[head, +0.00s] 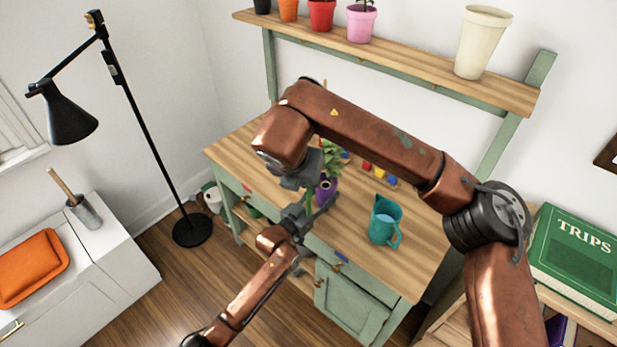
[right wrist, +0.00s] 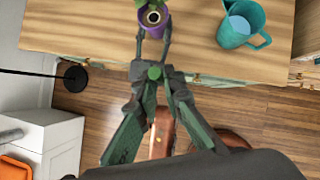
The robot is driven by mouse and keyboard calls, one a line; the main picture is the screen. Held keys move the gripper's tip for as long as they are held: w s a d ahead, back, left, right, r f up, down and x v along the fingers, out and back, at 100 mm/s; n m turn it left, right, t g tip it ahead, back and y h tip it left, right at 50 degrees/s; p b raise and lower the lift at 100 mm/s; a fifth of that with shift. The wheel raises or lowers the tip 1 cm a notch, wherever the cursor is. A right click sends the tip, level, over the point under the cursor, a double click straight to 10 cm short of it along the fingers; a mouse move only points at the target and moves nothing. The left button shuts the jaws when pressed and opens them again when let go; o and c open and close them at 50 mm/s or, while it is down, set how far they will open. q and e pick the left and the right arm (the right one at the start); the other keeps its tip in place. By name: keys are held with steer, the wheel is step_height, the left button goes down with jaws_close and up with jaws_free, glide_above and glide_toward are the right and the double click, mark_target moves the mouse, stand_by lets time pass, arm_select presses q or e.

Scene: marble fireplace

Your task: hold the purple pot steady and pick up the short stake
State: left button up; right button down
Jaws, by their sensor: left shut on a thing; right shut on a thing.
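My left gripper (head: 318,207) reaches in from the front and is shut on the pot, one finger on each side. My right gripper (head: 308,172) hangs beside the pot, partly hidden by its own arm. In the right wrist view its fingers close on a small green round end, seemingly the short stake (right wrist: 154,72). Most of the stake is hidden.
A teal jug (head: 384,222) stands right of the pot on the bench (head: 405,265). Small coloured blocks (head: 379,172) lie behind. A shelf (head: 420,72) with several pots runs above the back. A black lamp (head: 150,140) stands left. The bench's right front is clear.

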arm_select(q)
steer(key=o, duration=1.5)
steer(key=shift+c, duration=0.2)
steer(key=shift+s, duration=0.1)
